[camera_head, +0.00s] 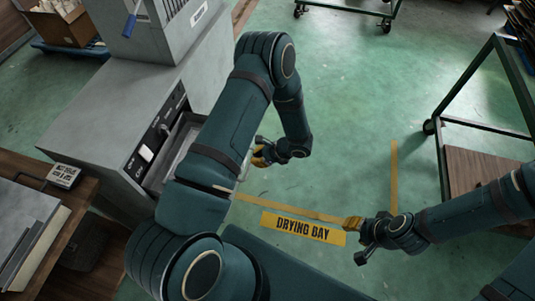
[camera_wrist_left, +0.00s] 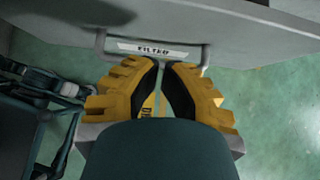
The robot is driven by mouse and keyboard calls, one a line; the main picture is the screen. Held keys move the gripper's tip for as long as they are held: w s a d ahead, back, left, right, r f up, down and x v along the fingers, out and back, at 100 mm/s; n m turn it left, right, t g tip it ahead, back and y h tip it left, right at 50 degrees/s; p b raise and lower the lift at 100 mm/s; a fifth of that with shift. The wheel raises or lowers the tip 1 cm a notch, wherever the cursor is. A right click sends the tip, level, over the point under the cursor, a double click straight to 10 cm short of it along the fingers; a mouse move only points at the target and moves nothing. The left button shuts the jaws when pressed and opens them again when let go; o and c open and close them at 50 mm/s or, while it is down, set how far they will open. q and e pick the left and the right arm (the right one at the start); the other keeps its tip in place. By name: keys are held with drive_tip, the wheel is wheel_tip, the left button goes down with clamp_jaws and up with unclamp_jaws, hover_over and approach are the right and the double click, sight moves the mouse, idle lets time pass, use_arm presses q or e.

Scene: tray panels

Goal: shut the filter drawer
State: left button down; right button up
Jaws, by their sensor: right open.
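The filter drawer (camera_head: 181,146) sticks out of the grey machine (camera_head: 115,118), and I see into its open top. My left gripper (camera_head: 262,157) is at the drawer's front side, with part of the drawer hidden behind my arm. In the left wrist view its yellow fingers (camera_wrist_left: 163,65) nearly meet just at the handle and label; contact is unclear. My right gripper (camera_head: 356,240) is open and empty, above the floor to the right.
A yellow DRYING BAY sign (camera_head: 303,228) and yellow lines mark the green floor. A green-framed cart (camera_head: 440,150) stands at the right. A bench (camera_head: 50,195) with a small labelled box (camera_head: 63,176) is at the left.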

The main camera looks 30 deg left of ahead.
use_arm(q)
drive_tip(key=shift+s+a, duration=0.25)
drive_tip(key=shift+a, duration=0.7)
drive_tip(key=shift+s+a, duration=0.2)
drive_tip(key=shift+a, duration=0.7)
drive_tip(key=shift+r, duration=0.1)
drive_tip(key=shift+a, duration=0.15)
drive_tip(key=s+a+b, duration=0.2)
drive_tip(key=s+a, duration=0.1)
drive_tip(key=a, duration=1)
drive_tip(key=s+a+b, duration=0.3)
drive_tip(key=a, duration=1)
drive_tip(key=shift+s+a, duration=0.25)
drive_tip(key=shift+a, duration=0.15)
use_arm(e)
drive_tip(key=shift+s+a+f, duration=0.15)
drive_tip(key=shift+a+f, duration=0.1)
drive_tip(key=shift+f, duration=0.65)
drive_tip(key=shift+s+a+f, duration=0.2)
drive_tip(key=shift+a+f, duration=0.1)
drive_tip(key=shift+f, duration=0.65)
drive_tip(key=shift+s+a+f, duration=0.15)
drive_tip(key=shift+a+f, duration=0.1)
drive_tip(key=shift+f, duration=0.65)
